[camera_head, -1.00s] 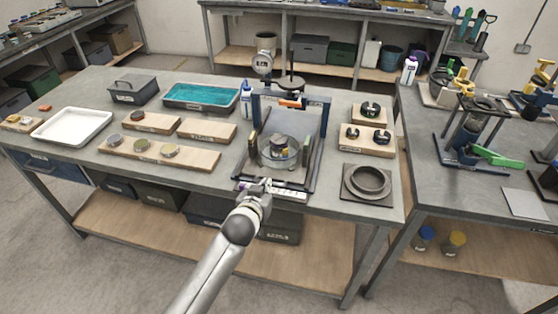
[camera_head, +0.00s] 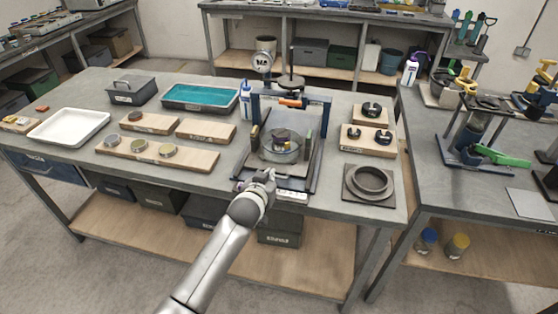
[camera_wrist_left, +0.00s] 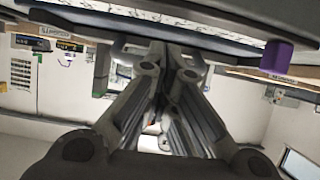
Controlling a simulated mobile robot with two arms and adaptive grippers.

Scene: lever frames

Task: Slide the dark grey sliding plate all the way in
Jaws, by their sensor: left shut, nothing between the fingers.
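The dark grey sliding plate (camera_head: 270,165) lies low between the side rails of the blue press frame (camera_head: 328,125) on the middle table. A round clear dish with a grey piece inside (camera_head: 282,146) sits on it. My left gripper (camera_head: 266,177) is at the front edge of this fixture, its fingers together and empty. In the left wrist view, the closed fingertips (camera_wrist_left: 163,62) are right by a dark edge above them; whether they touch it I cannot tell. My arm hides part of the fixture's front. My right gripper is not in view.
A dark ring on a square plate (camera_head: 368,182) lies to the right, and wooden boards with discs (camera_head: 158,152) to the left. A dial gauge (camera_head: 262,64) stands behind. A purple piece (camera_wrist_left: 278,57) hangs near the fingers at the right in the wrist view.

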